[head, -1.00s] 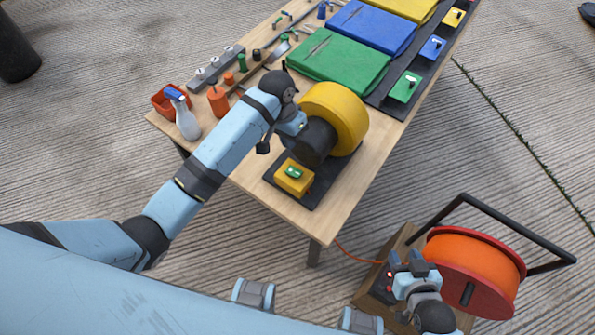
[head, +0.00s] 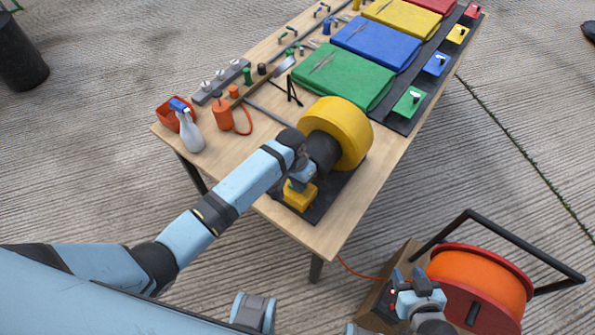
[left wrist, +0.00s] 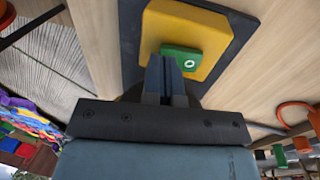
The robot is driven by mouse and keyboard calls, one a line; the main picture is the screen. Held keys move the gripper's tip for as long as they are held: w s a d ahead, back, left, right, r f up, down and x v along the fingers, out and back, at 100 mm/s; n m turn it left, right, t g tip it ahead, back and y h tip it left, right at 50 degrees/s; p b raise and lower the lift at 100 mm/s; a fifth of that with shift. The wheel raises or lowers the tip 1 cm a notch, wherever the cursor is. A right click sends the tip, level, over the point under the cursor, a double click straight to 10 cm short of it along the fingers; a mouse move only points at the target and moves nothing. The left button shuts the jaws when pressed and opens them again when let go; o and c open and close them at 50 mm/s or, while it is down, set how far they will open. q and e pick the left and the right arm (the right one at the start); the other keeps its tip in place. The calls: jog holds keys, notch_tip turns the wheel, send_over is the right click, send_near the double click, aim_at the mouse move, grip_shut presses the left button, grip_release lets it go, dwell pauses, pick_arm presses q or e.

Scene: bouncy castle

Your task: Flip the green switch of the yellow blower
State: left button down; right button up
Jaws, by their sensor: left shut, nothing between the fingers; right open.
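The yellow blower (head: 340,128) stands on a dark base plate at the near end of the wooden table. Its yellow switch box (head: 299,199) sits on the same plate, partly hidden behind my left gripper (head: 296,187). In the left wrist view the box (left wrist: 185,28) carries a green switch (left wrist: 190,58) with a white ring mark. My left gripper (left wrist: 166,78) is shut and empty, its fingertips at the left part of the switch; I cannot tell whether they touch it. My right gripper (head: 408,277) is open and empty, away from the table beside the orange cable reel.
The cable reel (head: 480,280) with its black handle stands on the ground at right. Folded green fabric (head: 342,75) lies behind the blower.

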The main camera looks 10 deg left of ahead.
pick_arm(q)
jog(key=shift+d+f, duration=0.15)
jog(key=shift+f, duration=0.6)
jog(key=shift+s+d+y+p, duration=0.15)
jog(key=shift+y+p, duration=0.15)
jog(key=shift+p, duration=0.3)
jog(key=shift+f, duration=0.25)
jog(key=shift+r, duration=0.1)
jog(key=shift+w+a+r, duration=0.2)
jog(key=shift+a+r, duration=0.05)
jog(key=shift+a, duration=0.15)
jog(key=shift+w+a+p, duration=0.15)
jog(key=shift+a+p, duration=0.2)
jog(key=shift+p, duration=0.1)
